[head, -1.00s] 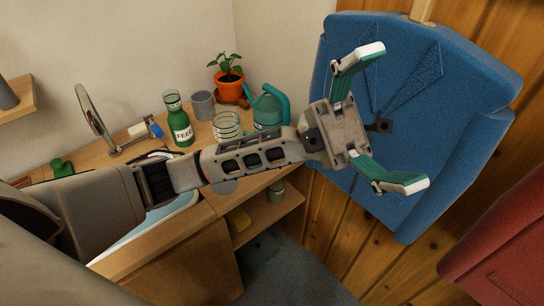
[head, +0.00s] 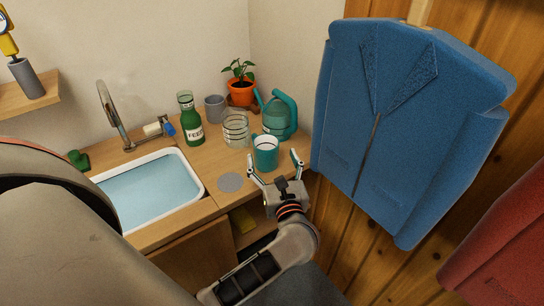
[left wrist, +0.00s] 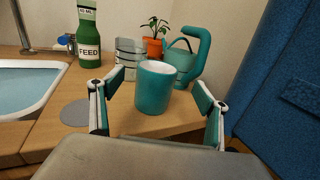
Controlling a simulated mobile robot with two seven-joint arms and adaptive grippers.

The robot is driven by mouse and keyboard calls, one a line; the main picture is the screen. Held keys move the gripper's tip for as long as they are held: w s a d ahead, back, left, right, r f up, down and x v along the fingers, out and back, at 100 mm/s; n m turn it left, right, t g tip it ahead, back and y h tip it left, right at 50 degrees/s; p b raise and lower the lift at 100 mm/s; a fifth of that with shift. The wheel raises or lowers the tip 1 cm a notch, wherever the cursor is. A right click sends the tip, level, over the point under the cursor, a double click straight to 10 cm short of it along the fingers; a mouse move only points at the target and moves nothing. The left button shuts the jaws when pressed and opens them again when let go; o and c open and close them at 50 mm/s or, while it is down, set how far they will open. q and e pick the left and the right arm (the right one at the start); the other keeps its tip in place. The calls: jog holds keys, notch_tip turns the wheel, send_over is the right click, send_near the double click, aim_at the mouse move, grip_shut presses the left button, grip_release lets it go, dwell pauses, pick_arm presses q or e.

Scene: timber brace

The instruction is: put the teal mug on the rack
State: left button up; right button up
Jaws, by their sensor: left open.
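The teal mug (head: 265,152) stands upright on the wooden counter near its front right edge. In the left wrist view the mug (left wrist: 155,88) is ahead of my fingers, centred between them, with its handle not clearly seen. My left gripper (head: 273,169) is open and empty, its fingers just in front of the mug on either side. It also shows in the left wrist view (left wrist: 156,104). I cannot make out a rack for certain in these frames. My right gripper is not in view.
A striped glass (head: 236,130), a grey cup (head: 214,108), a green bottle (head: 192,125), a teal watering can (head: 278,118) and a potted plant (head: 240,90) stand behind the mug. A grey disc (head: 231,182) lies left of it. A blue jacket (head: 400,120) hangs at right.

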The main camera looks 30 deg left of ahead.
aim_at(264, 137)
pick_arm(q)
jog(key=shift+w+a+f, duration=0.1)
jog(key=shift+a+f, duration=0.15)
jog(key=shift+f, duration=0.1)
jog(key=p+x, duration=0.1)
jog(key=x, duration=0.6)
jog(key=shift+w+a, duration=0.1)
jog(key=shift+a, duration=0.15)
jog(key=c, duration=1.5)
jog(key=shift+r, duration=0.1)
